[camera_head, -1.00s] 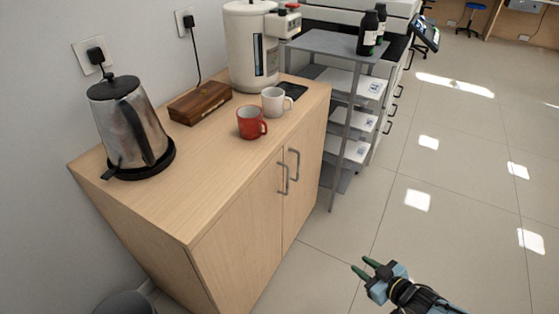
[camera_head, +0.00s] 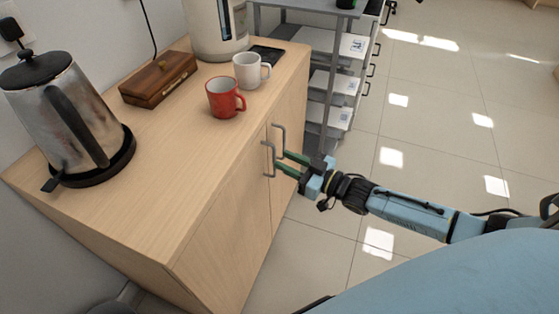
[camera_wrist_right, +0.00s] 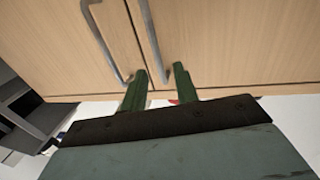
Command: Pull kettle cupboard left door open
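The wooden kettle cupboard (camera_head: 215,240) has two front doors, both shut, each with a grey bar handle. The left door handle (camera_head: 268,160) stands close beside the right door handle (camera_head: 283,138). My right gripper (camera_head: 277,160) is open at the handles, its green fingers pointing at the cupboard front. In the right wrist view, the gripper (camera_wrist_right: 160,78) has the lower end of the left door handle (camera_wrist_right: 153,45) showing between its fingers. The right door handle (camera_wrist_right: 100,38) is outside them, to the left. I cannot tell whether the fingers touch a handle. My left gripper is not in view.
On the cupboard top stand a steel kettle (camera_head: 62,115), a wooden box (camera_head: 158,78), a red mug (camera_head: 224,98), a white mug (camera_head: 250,70) and a white dispenser (camera_head: 210,30). A grey shelf rack (camera_head: 325,100) stands close at the right. The tiled floor (camera_head: 440,130) is clear.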

